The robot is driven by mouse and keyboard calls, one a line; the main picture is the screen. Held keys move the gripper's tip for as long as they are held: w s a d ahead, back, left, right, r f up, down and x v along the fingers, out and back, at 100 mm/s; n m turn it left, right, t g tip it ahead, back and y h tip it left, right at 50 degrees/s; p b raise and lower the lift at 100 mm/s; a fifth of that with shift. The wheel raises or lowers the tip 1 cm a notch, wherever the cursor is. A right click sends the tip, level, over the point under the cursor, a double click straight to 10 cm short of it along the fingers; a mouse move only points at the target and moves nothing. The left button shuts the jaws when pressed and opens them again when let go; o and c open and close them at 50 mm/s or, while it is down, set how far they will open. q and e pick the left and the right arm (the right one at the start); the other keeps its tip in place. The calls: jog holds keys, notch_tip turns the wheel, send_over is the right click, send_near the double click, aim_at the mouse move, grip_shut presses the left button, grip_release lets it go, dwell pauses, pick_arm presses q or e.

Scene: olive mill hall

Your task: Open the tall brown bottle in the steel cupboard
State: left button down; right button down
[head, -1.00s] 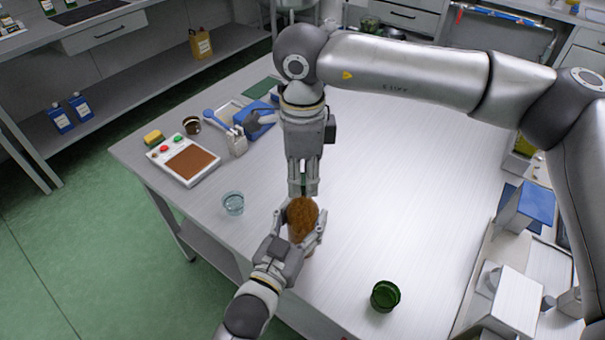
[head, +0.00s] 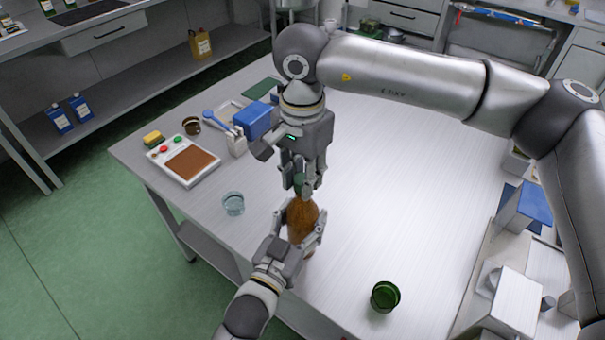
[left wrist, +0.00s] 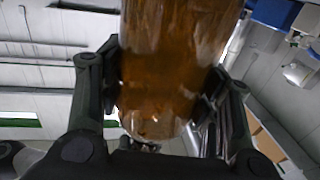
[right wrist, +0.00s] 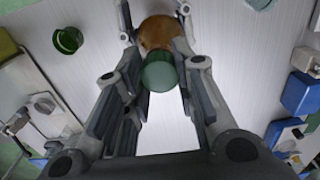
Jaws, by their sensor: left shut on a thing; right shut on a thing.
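The brown bottle (head: 302,222) is upright over the steel table, in the fingers of my left gripper (head: 296,238). The left wrist view shows its amber body (left wrist: 160,60) clasped between both fingers. My right gripper (head: 304,188) points down from above, shut on a green cap (right wrist: 160,72) at the bottle's top. The right wrist view shows the bottle's shoulder (right wrist: 160,32) just beyond the cap. I cannot tell whether the cap is still seated on the neck. No steel cupboard can be made out for certain.
The steel table (head: 420,190) is broadly clear on the right. A green glass jar (head: 385,296) stands near its front, a clear glass dish (head: 233,203) left of the bottle.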

aim_at(302, 179)
jog(key=shift+r, duration=0.2)
jog(key=shift+r, duration=0.9)
jog(key=shift+r, duration=0.15)
jog(key=shift+r, duration=1.9)
pick_arm(q)
jog(key=shift+c, duration=1.9)
grip_release()
